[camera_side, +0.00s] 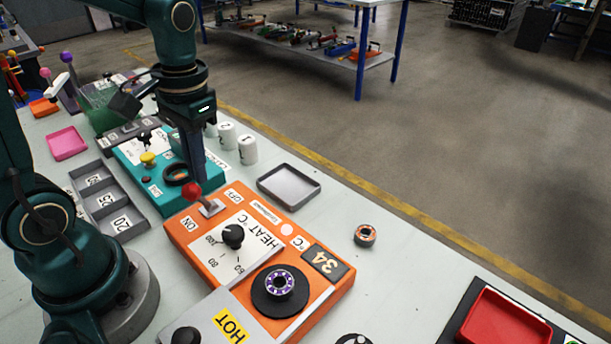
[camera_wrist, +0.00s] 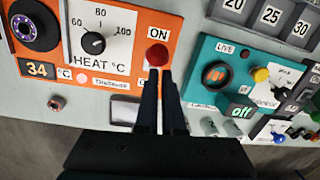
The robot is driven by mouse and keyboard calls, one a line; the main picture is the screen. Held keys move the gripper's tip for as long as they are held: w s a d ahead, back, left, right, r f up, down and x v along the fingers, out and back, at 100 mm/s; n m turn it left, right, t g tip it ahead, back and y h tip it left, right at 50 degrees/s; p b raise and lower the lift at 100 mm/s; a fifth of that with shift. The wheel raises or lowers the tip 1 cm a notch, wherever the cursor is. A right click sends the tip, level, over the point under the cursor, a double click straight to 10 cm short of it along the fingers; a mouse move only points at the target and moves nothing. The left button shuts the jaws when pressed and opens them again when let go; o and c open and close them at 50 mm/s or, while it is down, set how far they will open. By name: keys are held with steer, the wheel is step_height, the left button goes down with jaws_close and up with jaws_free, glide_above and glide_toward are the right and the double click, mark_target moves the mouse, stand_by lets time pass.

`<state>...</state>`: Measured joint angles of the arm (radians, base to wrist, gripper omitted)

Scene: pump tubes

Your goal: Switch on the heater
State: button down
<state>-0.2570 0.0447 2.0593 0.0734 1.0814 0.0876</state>
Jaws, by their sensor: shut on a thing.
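The heater is an orange box (camera_side: 182,238) with a HEAT °C dial (camera_side: 233,236) and a display (camera_side: 323,262) reading 34. Its lever has a red knob (camera_side: 191,190) on a metal base plate (camera_side: 211,208), between ON and OFF labels. The lever leans left in the side view. In the wrist view the knob (camera_wrist: 157,54) sits just below the ON label (camera_wrist: 158,32).
A teal box (camera_side: 150,168) with a yellow button stands beside the heater. A grey tray (camera_side: 289,184), white cylinders (camera_side: 247,150) and a small ring-shaped part (camera_side: 365,235) are nearby. A round part (camera_side: 280,284) sits on the heater's black disc. A HOT plate (camera_side: 225,318) is in front.

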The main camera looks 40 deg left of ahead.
steer(key=s+r, duration=0.4)
steer(key=r, duration=0.4)
steer(key=shift+r, duration=0.25)
steer(key=shift+w+t, duration=0.1)
steer(key=shift+t, duration=0.2)
